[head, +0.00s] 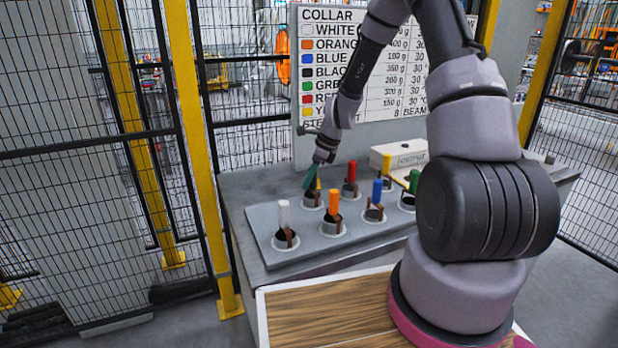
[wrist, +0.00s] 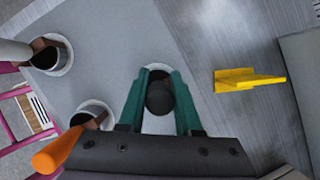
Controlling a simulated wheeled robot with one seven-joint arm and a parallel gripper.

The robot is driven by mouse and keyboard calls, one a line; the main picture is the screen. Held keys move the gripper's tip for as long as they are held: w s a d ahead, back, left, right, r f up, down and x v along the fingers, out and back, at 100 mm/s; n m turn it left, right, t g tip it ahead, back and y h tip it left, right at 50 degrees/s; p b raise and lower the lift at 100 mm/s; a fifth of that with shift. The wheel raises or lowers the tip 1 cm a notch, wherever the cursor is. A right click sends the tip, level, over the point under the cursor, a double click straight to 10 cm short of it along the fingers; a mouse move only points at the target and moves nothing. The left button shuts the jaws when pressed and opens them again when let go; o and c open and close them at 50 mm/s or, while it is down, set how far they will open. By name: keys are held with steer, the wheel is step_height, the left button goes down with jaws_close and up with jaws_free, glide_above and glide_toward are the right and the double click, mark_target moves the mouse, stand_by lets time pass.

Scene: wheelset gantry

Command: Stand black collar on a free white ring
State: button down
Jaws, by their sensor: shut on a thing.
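My gripper (head: 311,180) has green fingers, and they are closed around the black collar (wrist: 160,98) in the wrist view (wrist: 160,76). The black collar shows there as a dark round top between the fingers. A white ring (wrist: 157,127) shows around and beneath it. In the head view the gripper is over a ring (head: 313,207) at the back left of the grey plate (head: 262,217). The fingers mostly hide the collar there. I cannot tell whether the collar touches the ring.
White (head: 284,214), orange (head: 334,203), blue (head: 377,192), red (head: 351,172) and green (head: 414,182) pieces stand on nearby rings. A yellow piece (wrist: 248,80) lies on the bench beside the plate. A pale box (head: 400,154) and the collar chart (head: 390,85) are behind.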

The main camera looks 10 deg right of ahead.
steer(key=c, duration=0.5)
jaws_free()
steer(key=v, duration=1.1)
